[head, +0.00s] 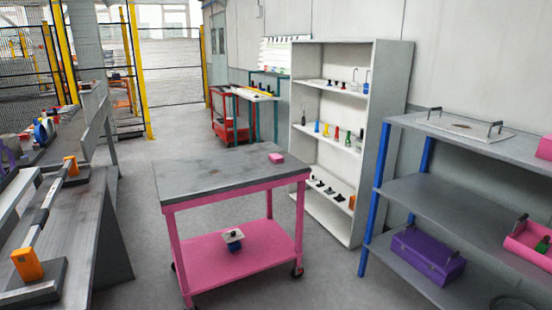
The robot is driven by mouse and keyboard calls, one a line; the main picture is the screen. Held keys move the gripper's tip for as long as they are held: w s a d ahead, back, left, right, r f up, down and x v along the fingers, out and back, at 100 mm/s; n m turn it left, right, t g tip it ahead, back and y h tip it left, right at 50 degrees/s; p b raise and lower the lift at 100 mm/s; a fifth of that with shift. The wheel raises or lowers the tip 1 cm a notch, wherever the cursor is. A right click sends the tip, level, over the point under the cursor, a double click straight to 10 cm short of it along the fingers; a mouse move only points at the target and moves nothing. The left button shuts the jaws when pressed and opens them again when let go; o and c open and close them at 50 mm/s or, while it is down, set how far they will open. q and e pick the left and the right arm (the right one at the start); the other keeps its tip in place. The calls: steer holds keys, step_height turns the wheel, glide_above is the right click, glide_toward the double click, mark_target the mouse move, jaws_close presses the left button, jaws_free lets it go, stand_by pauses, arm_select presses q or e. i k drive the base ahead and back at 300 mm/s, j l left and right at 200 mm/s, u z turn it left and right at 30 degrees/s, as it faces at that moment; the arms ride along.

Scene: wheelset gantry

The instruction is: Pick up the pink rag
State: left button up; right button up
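A small folded pink item (276,158), which looks like the pink rag, lies on the grey top of the pink cart (225,178), near its far right corner. Nothing touches it and its upper side is fully visible. Neither my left gripper nor my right gripper is in the head view.
Grey benches (75,225) stand on the left, one with a bar and orange blocks. A white shelf unit (385,130) stands behind the cart. A grey rack with blue posts (369,240) on the right holds a purple toolbox (428,255). Floor (135,185) is clear left of the cart.

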mark_target(276, 159)
steer(key=i+l, duration=0.15)
steer(key=i, duration=0.4)
steer(key=i+l, duration=0.1)
steer(key=i, duration=0.45)
steer(key=i+l+u, duration=0.1)
steer(key=i, duration=0.45)
